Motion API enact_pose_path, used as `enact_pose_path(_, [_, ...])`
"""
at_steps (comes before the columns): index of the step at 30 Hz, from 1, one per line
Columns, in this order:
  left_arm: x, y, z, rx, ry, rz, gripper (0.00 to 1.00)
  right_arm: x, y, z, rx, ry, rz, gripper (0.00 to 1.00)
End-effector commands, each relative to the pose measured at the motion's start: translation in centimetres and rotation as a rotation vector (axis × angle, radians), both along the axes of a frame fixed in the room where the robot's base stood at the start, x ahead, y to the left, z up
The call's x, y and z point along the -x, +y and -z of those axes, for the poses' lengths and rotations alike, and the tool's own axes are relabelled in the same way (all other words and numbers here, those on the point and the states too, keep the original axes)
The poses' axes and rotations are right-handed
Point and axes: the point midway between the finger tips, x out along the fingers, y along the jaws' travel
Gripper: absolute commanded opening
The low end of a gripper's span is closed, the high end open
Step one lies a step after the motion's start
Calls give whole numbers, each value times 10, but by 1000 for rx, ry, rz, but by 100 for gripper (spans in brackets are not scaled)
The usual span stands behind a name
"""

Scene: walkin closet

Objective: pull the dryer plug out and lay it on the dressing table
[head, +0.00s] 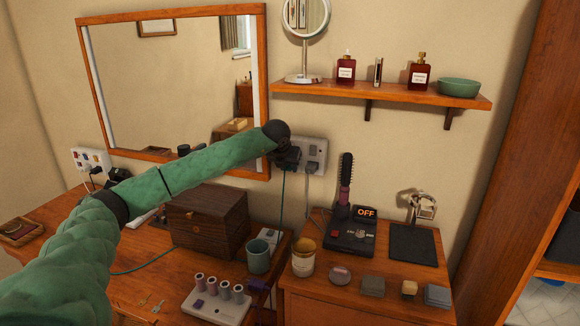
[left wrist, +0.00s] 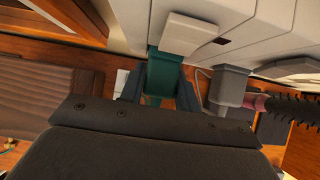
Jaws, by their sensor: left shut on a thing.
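A teal cord (head: 281,200) hangs below the gripper. The dressing table (head: 60,240) spreads below, to the left. My right gripper is not in view.
A grey plug (left wrist: 232,85) sits close beside, its cord running toward the switched-off brush stand (head: 349,235). A wooden box (head: 207,222), a teal mug (head: 258,257) and a roller tray (head: 215,308) crowd the table. A shelf (head: 385,95) overhangs at right.

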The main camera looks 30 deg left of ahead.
Motion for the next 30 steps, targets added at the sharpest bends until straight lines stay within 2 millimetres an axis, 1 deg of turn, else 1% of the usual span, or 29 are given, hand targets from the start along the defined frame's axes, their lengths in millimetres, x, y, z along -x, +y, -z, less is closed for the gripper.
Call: enact_pose_path(30, [20, -5, 1, 1, 1, -1, 5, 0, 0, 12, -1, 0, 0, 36])
